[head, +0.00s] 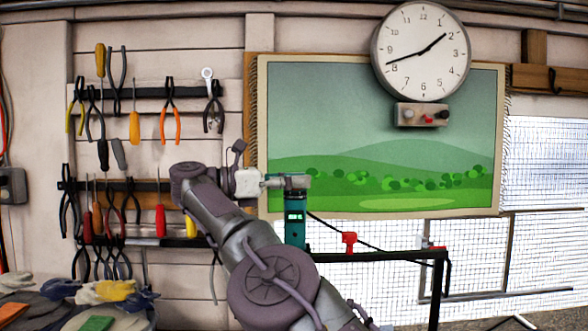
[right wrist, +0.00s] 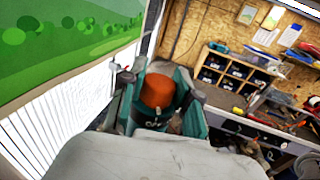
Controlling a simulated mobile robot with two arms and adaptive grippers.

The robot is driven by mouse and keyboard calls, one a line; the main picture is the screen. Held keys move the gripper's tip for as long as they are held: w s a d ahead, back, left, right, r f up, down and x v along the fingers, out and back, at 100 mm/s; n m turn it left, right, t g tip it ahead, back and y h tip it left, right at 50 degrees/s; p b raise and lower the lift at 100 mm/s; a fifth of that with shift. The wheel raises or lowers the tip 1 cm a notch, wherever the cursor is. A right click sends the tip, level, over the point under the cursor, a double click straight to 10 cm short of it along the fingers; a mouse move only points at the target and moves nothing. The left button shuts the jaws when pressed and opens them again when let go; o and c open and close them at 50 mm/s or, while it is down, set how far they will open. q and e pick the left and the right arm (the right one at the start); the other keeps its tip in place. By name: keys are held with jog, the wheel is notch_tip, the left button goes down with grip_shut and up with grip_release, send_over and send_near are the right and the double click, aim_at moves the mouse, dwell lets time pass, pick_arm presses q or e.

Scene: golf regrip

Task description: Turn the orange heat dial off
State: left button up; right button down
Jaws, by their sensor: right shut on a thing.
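The teal heat tool (head: 295,232) stands upright near the middle of the head view, with a small lit display on its side and a grey top. My right gripper (head: 276,182) reaches in from the left at the height of that top. In the right wrist view the orange heat dial (right wrist: 157,91) sits between the two fingers of my right gripper (right wrist: 158,88), which is shut on it. The dial's pointer and setting cannot be read. In the head view the dial is hidden. My left gripper is not in view.
A black rail (head: 375,257) with a red clamp-like piece (head: 349,243) runs right of the tool. A landscape picture (head: 380,150) and a clock (head: 421,52) are behind it. Hand tools hang at left. Gloves (head: 105,291) lie lower left.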

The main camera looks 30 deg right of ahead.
jog(key=shift+f, duration=0.1)
dwell(0.3)
jog(key=c, duration=1.1)
grip_release()
jog(key=o, duration=0.3)
jog(key=shift+d, duration=0.15)
